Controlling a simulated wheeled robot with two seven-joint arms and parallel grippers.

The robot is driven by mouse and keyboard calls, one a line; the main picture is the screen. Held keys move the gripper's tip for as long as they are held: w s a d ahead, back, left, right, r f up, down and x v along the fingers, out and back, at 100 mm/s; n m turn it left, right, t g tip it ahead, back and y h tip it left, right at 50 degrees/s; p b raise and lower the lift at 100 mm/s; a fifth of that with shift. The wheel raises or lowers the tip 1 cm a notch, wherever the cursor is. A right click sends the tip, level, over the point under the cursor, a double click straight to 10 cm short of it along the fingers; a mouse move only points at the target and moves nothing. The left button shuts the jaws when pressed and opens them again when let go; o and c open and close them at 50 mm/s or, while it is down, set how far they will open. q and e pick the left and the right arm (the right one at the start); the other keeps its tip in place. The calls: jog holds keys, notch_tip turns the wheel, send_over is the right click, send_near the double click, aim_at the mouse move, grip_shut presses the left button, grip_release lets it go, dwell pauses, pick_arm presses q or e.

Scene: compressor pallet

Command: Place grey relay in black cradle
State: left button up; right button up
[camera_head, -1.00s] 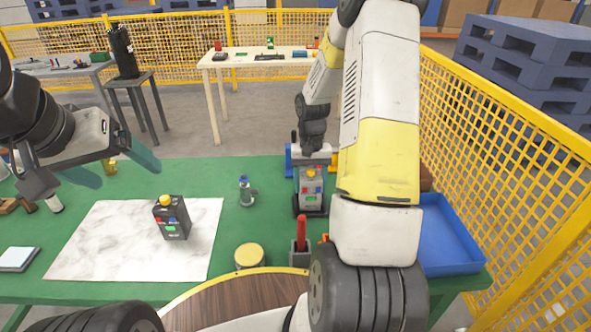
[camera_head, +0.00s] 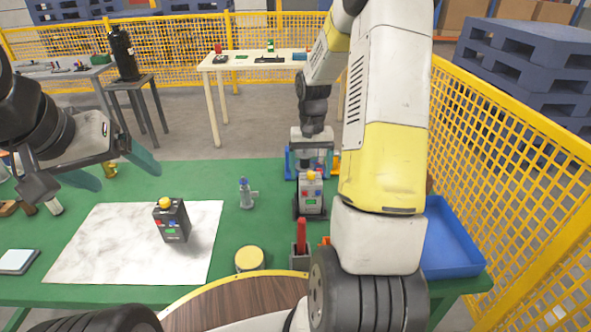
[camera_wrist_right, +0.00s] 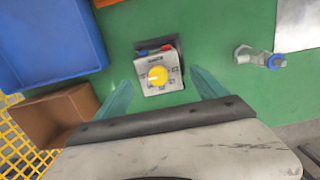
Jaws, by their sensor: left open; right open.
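The grey relay (camera_head: 311,190), with a yellow knob on top, stands upright in the black cradle (camera_head: 297,207) at the table's middle right. In the right wrist view the relay (camera_wrist_right: 157,74) lies between the open fingers of my right gripper (camera_wrist_right: 164,92), with a visible gap on each side. The cradle's black edge (camera_wrist_right: 176,44) shows behind it. In the head view my right gripper (camera_head: 313,158) is above and behind the relay, its fingertips hard to make out. My left gripper (camera_head: 112,167) is open and empty above the table's left side.
A dark relay (camera_head: 173,222) with a yellow knob stands on the white marbled mat (camera_head: 100,240). A metal fitting with a blue cap (camera_head: 246,193) stands left of the cradle. A blue tray (camera_head: 450,240) lies right; a brown box (camera_wrist_right: 55,120) is near it. A red-handled item (camera_head: 301,240) stands in front.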

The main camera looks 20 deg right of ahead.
jog(key=r, duration=0.6)
jog(key=shift+w+r, duration=0.1)
jog(key=shift+w, duration=0.15)
jog(key=s+a+r+n+t, duration=0.25)
jog(key=s+a+r, duration=0.35)
jog(key=r, duration=0.5)
jog(key=s+a+r+t+y, duration=0.1)
jog(key=s+a+r+t, duration=0.1)
jog(key=s, duration=0.5)
jog(key=s+a+r+n+t+y, duration=0.1)
jog(key=s+a+r+t, duration=0.1)
jog(key=s, duration=0.5)
jog(key=shift+s+a+r+t, duration=0.2)
jog(key=shift+a+r+t, duration=0.15)
jog(key=shift+a+r, duration=0.25)
